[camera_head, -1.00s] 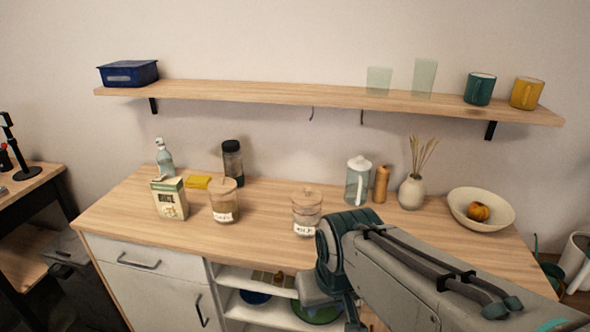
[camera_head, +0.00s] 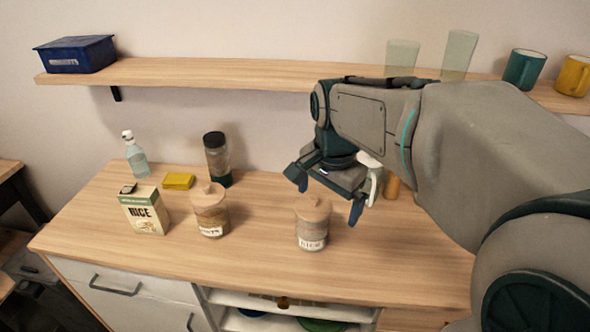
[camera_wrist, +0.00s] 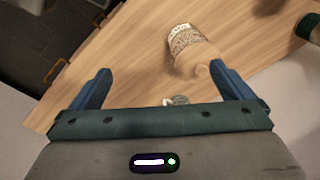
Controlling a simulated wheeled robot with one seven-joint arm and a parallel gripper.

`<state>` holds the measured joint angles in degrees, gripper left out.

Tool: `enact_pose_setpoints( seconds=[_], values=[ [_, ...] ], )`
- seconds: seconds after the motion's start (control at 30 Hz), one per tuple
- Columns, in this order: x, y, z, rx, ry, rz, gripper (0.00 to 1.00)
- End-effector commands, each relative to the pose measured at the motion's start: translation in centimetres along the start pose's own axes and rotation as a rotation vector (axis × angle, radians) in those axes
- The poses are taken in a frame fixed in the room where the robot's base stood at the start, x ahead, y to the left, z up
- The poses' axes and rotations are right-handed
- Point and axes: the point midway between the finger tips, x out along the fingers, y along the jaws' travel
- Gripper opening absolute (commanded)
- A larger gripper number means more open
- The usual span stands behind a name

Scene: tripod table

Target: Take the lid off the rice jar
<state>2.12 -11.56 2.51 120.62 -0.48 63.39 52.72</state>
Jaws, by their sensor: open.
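Two clear jars with light wooden knobbed lids stand upright on the counter in the head view. The left jar (camera_head: 211,216) and the right jar (camera_head: 312,232) both have their lids on. My gripper (camera_head: 328,200) is open and empty, above and behind the right jar's lid (camera_head: 312,207) in the picture. In the wrist view a lidded jar (camera_wrist: 187,42) lies beyond my open fingers (camera_wrist: 160,73), nearer the right finger, with its lid (camera_wrist: 200,60) towards me.
A rice box (camera_head: 146,212), a yellow block (camera_head: 179,181), a glass bottle (camera_head: 136,158) and a dark-capped jar (camera_head: 217,160) stand at left. The wall shelf (camera_head: 220,75) runs above. The counter (camera_head: 175,258) is clear in front of the jars.

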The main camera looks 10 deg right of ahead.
Motion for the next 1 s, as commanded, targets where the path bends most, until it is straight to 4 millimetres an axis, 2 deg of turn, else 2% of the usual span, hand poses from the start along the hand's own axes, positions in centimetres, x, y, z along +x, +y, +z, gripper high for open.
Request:
enact_pose_setpoints(
  seconds=[0.1, 0.3, 0.5, 0.67, 1.0],
  values=[
    [-0.9, -2.7, -1.9, 0.253, -0.02, 0.031, 1.0],
    [-1.7, -6.2, -4.6, 0.656, -0.037, 0.084, 1.0],
    [-1.9, -8.3, -6.2, 0.906, -0.04, 0.122, 1.0],
    [-1.4, -8.7, -6.5, 0.976, -0.04, 0.135, 1.0],
    [4.7, -8.1, -5.9, 0.981, -0.04, 0.137, 1.0]
  ],
)
